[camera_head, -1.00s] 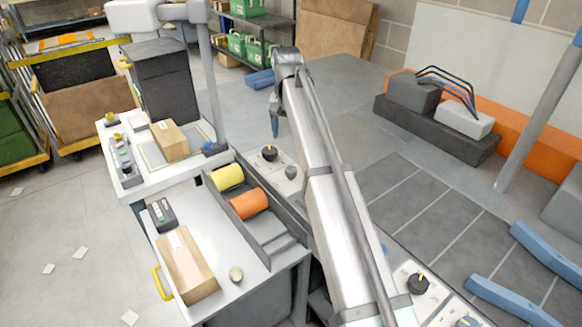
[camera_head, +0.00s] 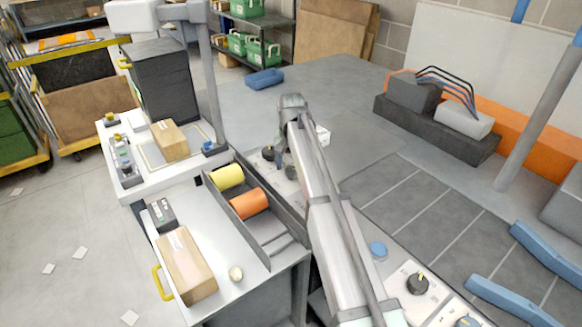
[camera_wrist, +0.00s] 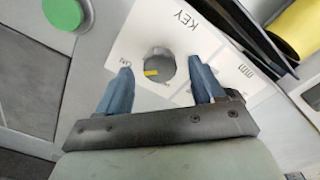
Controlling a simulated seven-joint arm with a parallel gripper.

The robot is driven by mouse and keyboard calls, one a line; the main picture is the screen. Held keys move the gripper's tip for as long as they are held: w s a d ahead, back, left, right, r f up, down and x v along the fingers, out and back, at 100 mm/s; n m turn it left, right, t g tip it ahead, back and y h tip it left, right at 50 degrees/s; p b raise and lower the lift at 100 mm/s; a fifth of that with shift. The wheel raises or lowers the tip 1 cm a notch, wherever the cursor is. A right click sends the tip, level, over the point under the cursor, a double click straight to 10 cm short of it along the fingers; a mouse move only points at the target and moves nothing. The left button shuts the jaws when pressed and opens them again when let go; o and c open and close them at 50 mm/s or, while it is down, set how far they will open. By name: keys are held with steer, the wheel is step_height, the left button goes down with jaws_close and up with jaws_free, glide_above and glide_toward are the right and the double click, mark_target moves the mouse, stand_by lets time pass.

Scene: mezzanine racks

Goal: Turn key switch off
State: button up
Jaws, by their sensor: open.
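The key switch (camera_wrist: 158,62) shows in the wrist view as a round grey knob with a yellow mark on a white plate (camera_wrist: 140,38) lettered KEY. The yellow mark sits on the knob's left side, toward the ON lettering. My gripper (camera_wrist: 160,68) is open, with one blue finger on each side of the knob. A gap shows between each finger and the knob; whether the fingers are down at its height I cannot tell. In the head view my gripper (camera_head: 279,158) is low over the panel beside a dark knob (camera_head: 268,153), and partly hides the plate there.
A green button (camera_wrist: 63,12) lies at the upper left in the wrist view. A yellow roll (camera_head: 227,176) and an orange roll (camera_head: 249,203) lie in a tray beside the panel. Another dark knob (camera_head: 417,284) and a blue button (camera_head: 378,250) are nearer on the panel.

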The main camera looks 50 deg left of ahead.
steer(key=shift+f, duration=0.75)
steer(key=c, duration=1.1)
